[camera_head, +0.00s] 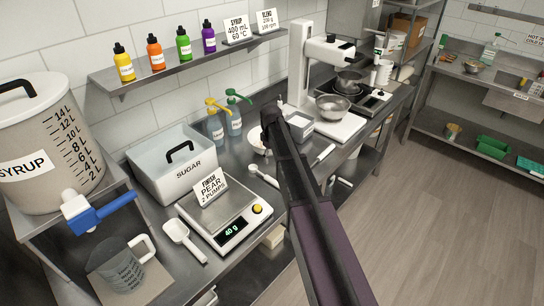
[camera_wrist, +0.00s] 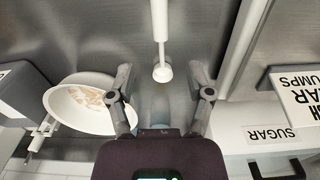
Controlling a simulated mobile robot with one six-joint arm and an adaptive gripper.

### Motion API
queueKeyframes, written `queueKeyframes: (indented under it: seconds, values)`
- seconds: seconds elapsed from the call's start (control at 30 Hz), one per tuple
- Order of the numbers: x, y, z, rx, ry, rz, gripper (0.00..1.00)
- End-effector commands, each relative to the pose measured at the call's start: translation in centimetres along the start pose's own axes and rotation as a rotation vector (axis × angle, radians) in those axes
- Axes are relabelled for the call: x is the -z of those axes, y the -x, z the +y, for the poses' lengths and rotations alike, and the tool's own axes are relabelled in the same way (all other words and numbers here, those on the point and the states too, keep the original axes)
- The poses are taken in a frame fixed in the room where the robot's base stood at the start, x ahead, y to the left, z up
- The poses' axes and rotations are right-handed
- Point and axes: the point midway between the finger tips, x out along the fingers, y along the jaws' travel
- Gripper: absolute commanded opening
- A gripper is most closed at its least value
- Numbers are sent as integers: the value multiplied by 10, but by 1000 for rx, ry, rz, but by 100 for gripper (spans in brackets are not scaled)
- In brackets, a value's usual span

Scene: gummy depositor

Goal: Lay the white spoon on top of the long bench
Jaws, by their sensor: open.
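The white spoon (camera_head: 264,176) appears to lie on the steel bench (camera_head: 238,153), just right of the scale. In the wrist view the spoon (camera_wrist: 161,30) points down the middle, its round end between my fingers and its handle running out at the top edge. My gripper (camera_wrist: 160,78) is open and empty, with one finger on each side of the spoon's line. I cannot tell the height between the fingers and the spoon. In the head view my dark arm reaches over the bench and hides the fingertips.
The scale (camera_head: 222,213) with its card stands left of the spoon, and the sugar box (camera_head: 172,165) is behind it. A white bowl with pale pieces (camera_wrist: 80,112) is close to one finger. A white scoop (camera_head: 183,238) and pump bottles (camera_head: 215,128) are nearby.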

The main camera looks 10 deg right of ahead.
Motion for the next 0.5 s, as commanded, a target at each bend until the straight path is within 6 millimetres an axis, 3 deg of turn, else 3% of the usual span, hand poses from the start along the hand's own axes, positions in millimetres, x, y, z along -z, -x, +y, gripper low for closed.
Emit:
queueKeyframes:
  seconds: [0.33,0.5]
  values:
    - [-2,0,-2,0,-4,0,67]
    - [-22,0,-18,0,-52,0,67]
